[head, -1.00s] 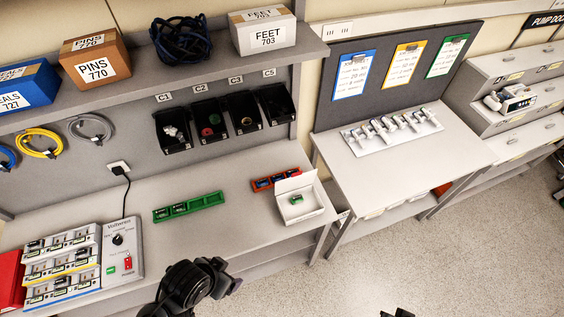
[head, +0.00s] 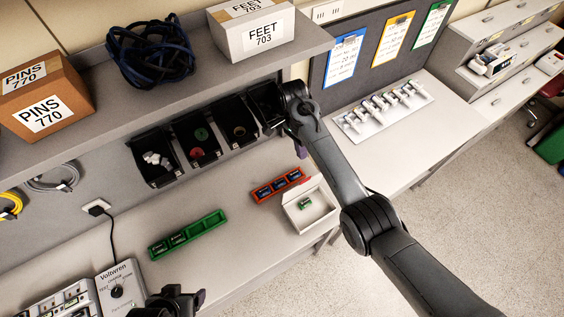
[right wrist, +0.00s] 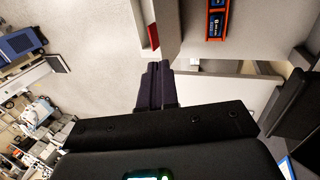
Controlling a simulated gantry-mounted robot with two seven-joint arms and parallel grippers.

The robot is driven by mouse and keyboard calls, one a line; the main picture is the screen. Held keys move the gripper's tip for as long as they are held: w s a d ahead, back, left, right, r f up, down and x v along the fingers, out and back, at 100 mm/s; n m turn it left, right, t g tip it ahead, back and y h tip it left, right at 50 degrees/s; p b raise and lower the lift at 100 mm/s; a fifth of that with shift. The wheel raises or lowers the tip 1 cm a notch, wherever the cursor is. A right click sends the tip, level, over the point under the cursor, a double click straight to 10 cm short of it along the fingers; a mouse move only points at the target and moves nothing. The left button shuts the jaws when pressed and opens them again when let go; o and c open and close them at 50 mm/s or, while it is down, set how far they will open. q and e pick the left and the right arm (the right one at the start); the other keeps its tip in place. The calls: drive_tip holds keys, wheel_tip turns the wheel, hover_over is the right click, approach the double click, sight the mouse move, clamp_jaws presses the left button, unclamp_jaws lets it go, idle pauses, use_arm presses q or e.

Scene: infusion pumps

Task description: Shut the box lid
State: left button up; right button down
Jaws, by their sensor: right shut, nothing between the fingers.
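The small white box (head: 318,222) stands on the bench near its right end in the head view. Its lid (head: 297,190) is raised at the back, and a small green part (head: 305,203) lies inside. My right gripper (head: 300,150) is above and behind the box, apart from it, partly hidden by its own wrist. In the right wrist view its dark purple fingers (right wrist: 155,86) are together with nothing between them. My left gripper (head: 178,302) is at the bottom of the head view, away from the box; its fingers do not show clearly.
An orange-red tray (head: 277,186) with blue parts sits just left of the box and also shows in the right wrist view (right wrist: 217,22). A green tray (head: 188,235) lies further left. Black bins (head: 197,138) hang behind. Bare bench lies between the trays.

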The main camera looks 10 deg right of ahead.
hover_over(305, 183)
drive_tip(key=w, duration=0.3)
wheel_tip(305, 183, down, 7)
drive_tip(key=shift+s+a+f, duration=0.15)
drive_tip(key=shift+f, duration=0.3)
drive_tip(key=shift+s+a+f, duration=0.1)
drive_tip(key=shift+f, duration=0.3)
